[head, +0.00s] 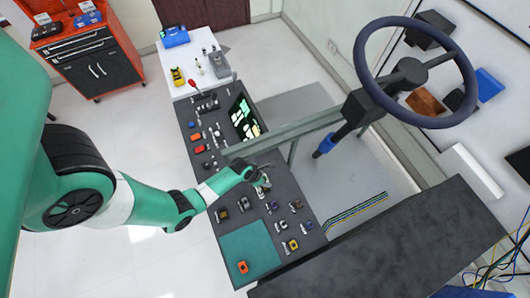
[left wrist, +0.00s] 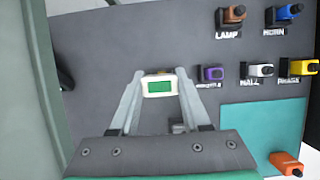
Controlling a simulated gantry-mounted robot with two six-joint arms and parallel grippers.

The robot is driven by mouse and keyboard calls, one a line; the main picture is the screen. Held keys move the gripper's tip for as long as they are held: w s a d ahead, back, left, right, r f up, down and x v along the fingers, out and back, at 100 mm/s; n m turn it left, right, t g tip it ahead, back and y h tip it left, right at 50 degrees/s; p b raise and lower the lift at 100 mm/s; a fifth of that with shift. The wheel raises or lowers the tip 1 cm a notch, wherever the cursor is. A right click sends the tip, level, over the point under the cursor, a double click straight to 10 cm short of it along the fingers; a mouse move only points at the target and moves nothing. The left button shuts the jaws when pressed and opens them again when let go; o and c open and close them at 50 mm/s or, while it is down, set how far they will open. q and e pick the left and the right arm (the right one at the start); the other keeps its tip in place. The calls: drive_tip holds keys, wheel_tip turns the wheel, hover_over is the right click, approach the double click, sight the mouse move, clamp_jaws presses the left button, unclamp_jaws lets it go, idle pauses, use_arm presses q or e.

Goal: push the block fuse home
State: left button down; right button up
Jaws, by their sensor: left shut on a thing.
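My left gripper (head: 263,182) reaches down over the dark panel (head: 205,165). In the left wrist view the gripper (left wrist: 158,84) is shut on a white block with a green face, which looks like the block fuse (left wrist: 159,87). The block sits between the two fingertips, over the grey panel (left wrist: 120,45). I cannot tell how deep it sits or whether a socket is under it. In the head view it is too small and too covered by the gripper to make out. My right gripper is not in view.
Several labelled connectors, among them a purple one (left wrist: 213,74) and a white one (left wrist: 260,70), stand right of the gripper in the wrist view. An orange block (head: 242,267) lies on the teal mat (head: 262,240). A steering wheel (head: 361,50) and grey rail (head: 300,127) stand beside the panel.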

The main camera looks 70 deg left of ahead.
use_arm(q)
wheel_tip(320, 180, down, 5)
drive_tip(key=b, duration=0.3)
drive_tip(key=shift+b, duration=0.4)
drive_tip(key=shift+p, duration=0.4)
idle(1.0)
drive_tip(key=shift+f+b, duration=0.9)
drive_tip(key=shift+f, duration=0.15)
drive_tip(key=c, duration=0.7)
unclamp_jaws()
drive_tip(key=shift+c, duration=0.2)
drive_tip(key=o, duration=0.5)
drive_tip(key=shift+d, duration=0.15)
drive_tip(key=shift+c, duration=0.2)
drive_tip(key=shift+f, duration=0.1)
